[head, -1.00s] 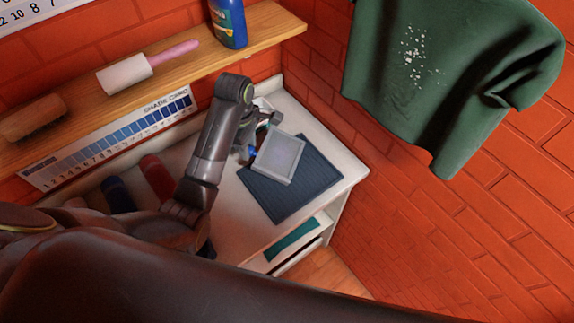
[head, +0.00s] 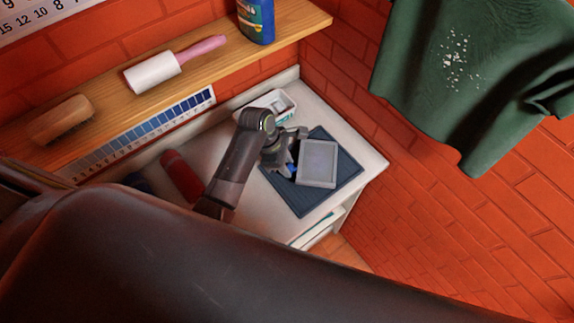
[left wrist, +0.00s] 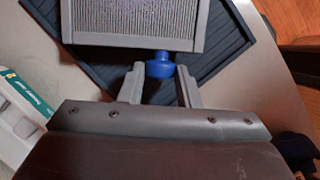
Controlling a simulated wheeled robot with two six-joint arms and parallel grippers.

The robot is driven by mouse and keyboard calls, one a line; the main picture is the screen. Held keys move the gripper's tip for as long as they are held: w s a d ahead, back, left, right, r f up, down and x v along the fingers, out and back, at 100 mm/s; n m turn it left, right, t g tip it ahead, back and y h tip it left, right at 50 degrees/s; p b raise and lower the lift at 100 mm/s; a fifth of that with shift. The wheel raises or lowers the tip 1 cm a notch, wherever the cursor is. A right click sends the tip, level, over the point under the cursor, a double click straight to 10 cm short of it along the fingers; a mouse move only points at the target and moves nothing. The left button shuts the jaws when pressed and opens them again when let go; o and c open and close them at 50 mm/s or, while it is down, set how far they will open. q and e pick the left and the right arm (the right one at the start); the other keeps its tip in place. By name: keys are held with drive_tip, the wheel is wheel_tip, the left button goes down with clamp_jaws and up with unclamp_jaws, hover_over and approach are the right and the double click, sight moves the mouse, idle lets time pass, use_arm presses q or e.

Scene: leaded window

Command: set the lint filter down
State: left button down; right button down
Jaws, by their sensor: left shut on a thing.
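The lint filter (head: 318,163) is a light grey framed mesh panel with a blue tab. My left gripper (head: 292,163) is shut on the blue tab at the filter's left edge. In the left wrist view the gripper fingers (left wrist: 160,74) sit on either side of the blue tab (left wrist: 160,67), and the mesh panel (left wrist: 135,20) extends beyond them. The filter is over a dark blue ribbed mat (head: 300,205) on the white counter. I cannot tell whether it touches the mat. My right gripper is not in view.
A white box (head: 281,104) with a green label stands behind my left wrist. A red roll (head: 181,175) lies on the counter to the left. A wooden shelf (head: 110,110) holds a lint roller, a brush and a blue bottle. A green garment (head: 470,80) hangs right.

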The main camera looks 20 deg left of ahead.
use_arm(q)
drive_tip(key=shift+f, duration=1.1)
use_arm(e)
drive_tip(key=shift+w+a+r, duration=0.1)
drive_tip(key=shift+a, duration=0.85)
use_arm(q)
drive_tip(key=c, duration=1.1)
unclamp_jaws()
drive_tip(key=shift+f, duration=0.1)
drive_tip(key=shift+o, duration=0.2)
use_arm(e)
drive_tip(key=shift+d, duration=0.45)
